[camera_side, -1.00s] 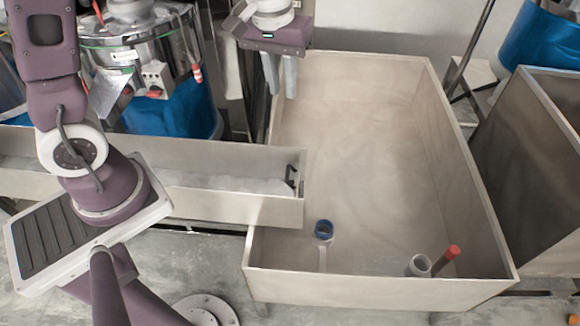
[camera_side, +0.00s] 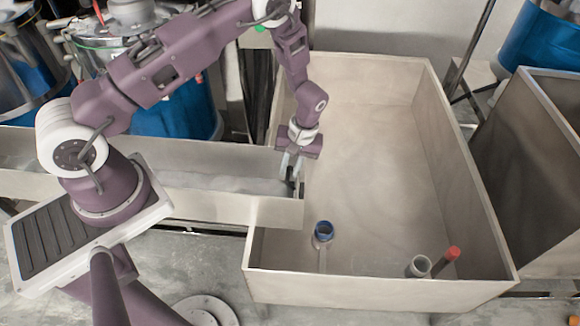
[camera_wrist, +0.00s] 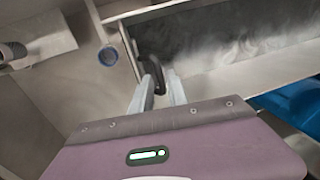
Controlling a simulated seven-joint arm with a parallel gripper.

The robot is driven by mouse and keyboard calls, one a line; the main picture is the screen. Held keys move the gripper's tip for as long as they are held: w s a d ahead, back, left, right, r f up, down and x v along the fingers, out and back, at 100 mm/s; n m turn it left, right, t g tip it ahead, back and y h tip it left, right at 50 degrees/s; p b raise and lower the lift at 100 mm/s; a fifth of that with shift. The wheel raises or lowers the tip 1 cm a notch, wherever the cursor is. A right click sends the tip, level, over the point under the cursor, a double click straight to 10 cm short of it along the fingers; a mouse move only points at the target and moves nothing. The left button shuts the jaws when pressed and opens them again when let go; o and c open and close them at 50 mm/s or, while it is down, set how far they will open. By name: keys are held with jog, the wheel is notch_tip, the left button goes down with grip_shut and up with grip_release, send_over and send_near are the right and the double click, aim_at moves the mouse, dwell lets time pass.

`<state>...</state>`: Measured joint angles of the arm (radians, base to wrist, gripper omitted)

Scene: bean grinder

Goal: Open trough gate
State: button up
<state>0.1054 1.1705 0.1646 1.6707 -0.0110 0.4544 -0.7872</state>
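The long metal trough (camera_side: 235,209) runs in from the left and ends over the big bin's left side. A black gate handle (camera_side: 299,186) is at its right end, partly hidden by my gripper. My gripper (camera_side: 290,168) points down at the handle. In the wrist view, the fingers of my gripper (camera_wrist: 160,77) are apart, and the black handle (camera_wrist: 153,66) reaches into the gap between their tips. I cannot tell if either finger touches it. The gate at the trough's end looks closed. Pale material (camera_wrist: 215,55) lies inside the trough.
The big open bin (camera_side: 365,289) is right of the trough. A blue-rimmed tube (camera_side: 323,230), a pale cup-like piece (camera_side: 418,266) and a red-tipped rod (camera_side: 452,254) are in its front part. Another bin (camera_side: 545,120) stands at the right. Blue drums stand behind.

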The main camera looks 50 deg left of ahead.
grip_shut()
dwell(1.4)
